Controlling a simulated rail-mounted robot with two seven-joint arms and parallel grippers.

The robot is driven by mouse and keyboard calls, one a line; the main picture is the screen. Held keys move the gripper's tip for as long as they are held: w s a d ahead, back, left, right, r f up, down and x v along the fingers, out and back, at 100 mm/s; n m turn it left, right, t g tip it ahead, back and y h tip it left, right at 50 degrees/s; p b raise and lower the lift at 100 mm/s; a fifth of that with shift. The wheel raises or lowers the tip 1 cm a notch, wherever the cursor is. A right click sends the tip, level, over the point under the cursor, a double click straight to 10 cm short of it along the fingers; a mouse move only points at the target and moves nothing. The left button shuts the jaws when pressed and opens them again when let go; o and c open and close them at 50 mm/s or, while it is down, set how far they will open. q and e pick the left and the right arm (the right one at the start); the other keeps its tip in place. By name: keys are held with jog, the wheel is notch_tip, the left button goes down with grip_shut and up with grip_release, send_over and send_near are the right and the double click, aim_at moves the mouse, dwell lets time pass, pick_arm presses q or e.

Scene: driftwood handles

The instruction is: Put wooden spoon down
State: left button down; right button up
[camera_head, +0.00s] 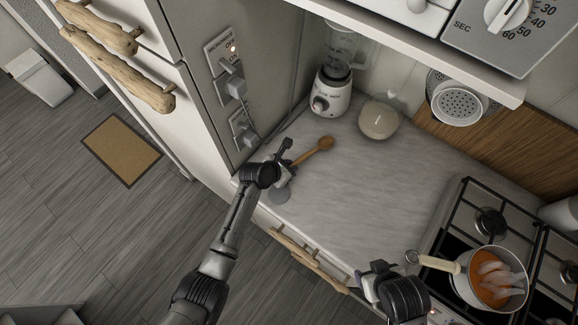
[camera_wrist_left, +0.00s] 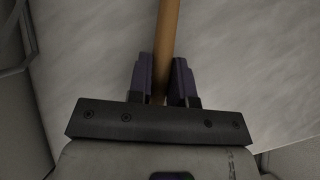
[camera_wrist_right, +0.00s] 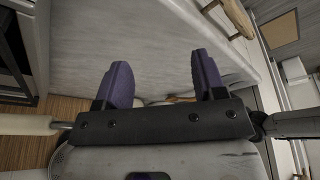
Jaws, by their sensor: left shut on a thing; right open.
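The wooden spoon (camera_head: 325,143) is at the left part of the pale marble counter (camera_head: 365,180), with its bowl end pointing away to the right. My left gripper (camera_head: 285,164) is shut on its handle; the handle (camera_wrist_left: 167,35) runs between the two fingers in the left wrist view. The spoon is over or on the counter; I cannot tell whether it touches. My right gripper (camera_wrist_right: 160,82) is open and empty near the counter's front edge, left of the stove.
A blender (camera_head: 332,92) and a beige round pot (camera_head: 379,119) stand at the back of the counter. A saucepan (camera_head: 494,281) with orange soup sits on the gas stove at right. A colander (camera_head: 459,105) hangs on the wall. The middle of the counter is clear.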

pick_arm(q)
jog(key=shift+f, duration=0.4)
jog(key=c, duration=1)
grip_release()
jog(key=shift+o, duration=0.2)
jog(key=shift+r, duration=0.1)
